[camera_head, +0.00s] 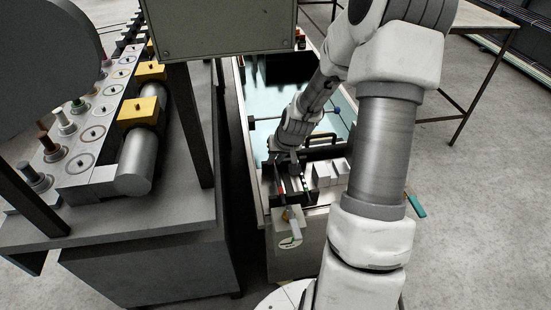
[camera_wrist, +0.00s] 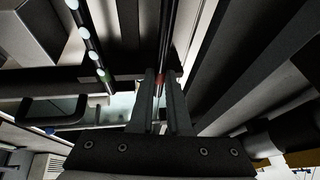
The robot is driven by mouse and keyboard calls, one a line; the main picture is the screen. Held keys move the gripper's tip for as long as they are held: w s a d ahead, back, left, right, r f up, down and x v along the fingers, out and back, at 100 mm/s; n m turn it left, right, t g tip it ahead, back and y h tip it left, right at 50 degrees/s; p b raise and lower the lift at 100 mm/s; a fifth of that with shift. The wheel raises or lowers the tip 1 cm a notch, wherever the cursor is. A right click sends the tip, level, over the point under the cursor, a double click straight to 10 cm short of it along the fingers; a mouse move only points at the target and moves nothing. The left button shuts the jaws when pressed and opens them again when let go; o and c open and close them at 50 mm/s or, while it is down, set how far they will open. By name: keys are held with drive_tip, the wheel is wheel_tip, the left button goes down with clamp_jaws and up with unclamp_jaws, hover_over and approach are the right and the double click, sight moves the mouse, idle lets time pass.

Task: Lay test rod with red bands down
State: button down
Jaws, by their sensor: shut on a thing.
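My gripper (camera_wrist: 161,98) is shut on a thin dark rod with a red band (camera_wrist: 158,88). The rod runs between the two fingers and away toward the top of the wrist view. In the head view my gripper (camera_head: 289,163) is low over the near end of the bench with the glass-like top. A small red spot (camera_head: 280,187) shows just below it there, but the rod itself is too small to make out. I cannot tell whether the rod touches anything beneath it.
A second dark rod with several pale bands (camera_wrist: 88,42) lies left of my gripper in the wrist view. White blocks (camera_head: 330,172) and a black handle (camera_head: 321,141) are right of my gripper. The grey machine (camera_head: 140,225) with yellow clamps (camera_head: 138,110) stands close on the left.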

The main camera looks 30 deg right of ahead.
drive_tip(key=c, duration=0.8)
unclamp_jaws()
drive_tip(key=shift+s+a+f, duration=0.1)
drive_tip(key=shift+s+f, duration=0.15)
drive_tip(key=shift+f, duration=0.2)
drive_tip(key=shift+s, duration=0.1)
drive_tip(key=shift+s+d+r, duration=0.1)
drive_tip(key=shift+d+r, duration=0.1)
drive_tip(key=shift+r, duration=0.3)
drive_tip(key=a+p+v, duration=0.1)
drive_tip(key=p+v, duration=0.5)
drive_tip(key=v, duration=1.1)
drive_tip(key=shift+w+d+r+p, duration=0.15)
drive_tip(key=shift+w+p, duration=0.2)
drive_tip(key=shift+w, duration=0.05)
drive_tip(key=shift+r, duration=0.1)
